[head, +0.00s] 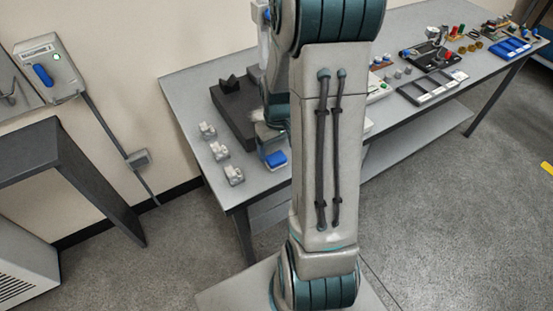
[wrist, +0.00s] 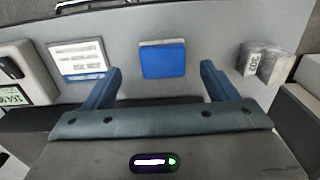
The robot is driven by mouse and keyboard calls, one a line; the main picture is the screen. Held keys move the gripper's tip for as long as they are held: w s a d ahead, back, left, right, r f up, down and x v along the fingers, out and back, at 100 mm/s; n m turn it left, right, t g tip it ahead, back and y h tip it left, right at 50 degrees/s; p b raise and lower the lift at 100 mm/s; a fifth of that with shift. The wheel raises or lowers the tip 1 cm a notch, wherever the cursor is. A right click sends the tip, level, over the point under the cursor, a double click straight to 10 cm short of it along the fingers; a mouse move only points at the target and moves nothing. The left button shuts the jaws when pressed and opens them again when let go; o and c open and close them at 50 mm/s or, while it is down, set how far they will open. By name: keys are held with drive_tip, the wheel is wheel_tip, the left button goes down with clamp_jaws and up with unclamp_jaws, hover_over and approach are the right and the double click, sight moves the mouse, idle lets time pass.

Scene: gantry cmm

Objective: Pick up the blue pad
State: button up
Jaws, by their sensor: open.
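The blue pad (wrist: 163,61) is a flat blue square with a pale strip along one edge, lying on the grey table. In the wrist view my gripper (wrist: 161,80) is open, with one blue finger on each side of the pad and clear space between finger and pad. How high the fingers are above the pad I cannot tell. My gripper is mostly hidden there.
A white labelled card (wrist: 77,58) lies left of the pad, and grey blocks (wrist: 251,60) stand to the right. In the head view, several small grey blocks (head: 220,151) line the table's left end, beside a dark fixture (head: 234,108). Trays (head: 433,88) stand farther right.

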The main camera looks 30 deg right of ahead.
sight(277, 159)
drive_tip(key=shift+s+a+f, duration=0.1)
drive_tip(key=shift+a+f, duration=0.05)
drive_tip(key=shift+f, duration=1.8)
drive_tip(key=c, duration=1.1)
drive_tip(key=shift+r, duration=0.15)
drive_tip(key=shift+r, duration=0.5)
wheel_tip(277, 159, up, 2)
drive_tip(key=shift+r, duration=0.25)
drive_tip(key=s+r, duration=0.2)
drive_tip(key=s, duration=0.2)
drive_tip(key=s+r+b, duration=0.1)
drive_tip(key=s+r, duration=0.4)
drive_tip(key=s, duration=0.2)
drive_tip(key=shift+s+d+r, duration=0.15)
drive_tip(key=shift+s+d, duration=0.15)
drive_tip(key=shift+s, duration=0.05)
